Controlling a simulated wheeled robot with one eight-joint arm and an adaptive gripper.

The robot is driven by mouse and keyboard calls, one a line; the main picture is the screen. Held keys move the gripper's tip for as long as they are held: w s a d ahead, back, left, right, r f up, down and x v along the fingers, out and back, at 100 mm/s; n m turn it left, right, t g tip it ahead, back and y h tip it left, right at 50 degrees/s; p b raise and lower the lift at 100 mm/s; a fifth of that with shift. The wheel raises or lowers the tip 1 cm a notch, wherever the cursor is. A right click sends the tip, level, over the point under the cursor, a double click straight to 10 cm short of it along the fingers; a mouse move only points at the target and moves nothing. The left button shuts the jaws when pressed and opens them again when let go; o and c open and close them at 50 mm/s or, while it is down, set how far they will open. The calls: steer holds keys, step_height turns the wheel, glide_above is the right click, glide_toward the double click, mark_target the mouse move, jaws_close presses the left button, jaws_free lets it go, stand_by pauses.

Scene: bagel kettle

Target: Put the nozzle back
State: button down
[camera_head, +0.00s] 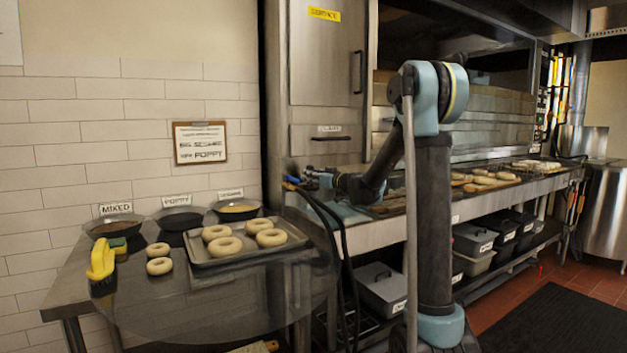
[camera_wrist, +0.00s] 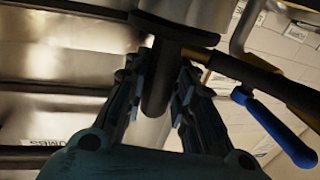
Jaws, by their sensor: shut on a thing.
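The nozzle is a dark spray handle (camera_wrist: 158,82) with a blue lever (camera_wrist: 275,130). In the wrist view its dark cylindrical part stands between the two fingers of my gripper (camera_wrist: 157,100), which is shut on it. A black barrel runs off to the right beside the lever. In the head view the nozzle's blue end (camera_head: 291,180) shows small at the tip of my gripper (camera_head: 312,178), in front of the steel cabinet. Dark hoses (camera_head: 338,235) hang below it. Where the nozzle's holder is, I cannot tell.
A steel table at left carries a tray (camera_head: 210,258) of bagels, several topping bowls (camera_head: 180,217) and a yellow tool (camera_head: 101,260). The tall steel cabinet (camera_head: 325,75) stands behind my gripper. A long counter (camera_head: 470,200) with bagels runs right, with bins (camera_head: 380,285) below.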

steer(key=shift+f, duration=0.1)
steer(key=c, duration=1.3)
jaws_free()
steer(key=shift+c, duration=0.2)
steer(key=shift+f, duration=0.1)
steer(key=v, duration=1.7)
steer(key=shift+d+f, duration=0.2)
steer(key=shift+d, duration=0.05)
steer(key=shift+s, duration=0.15)
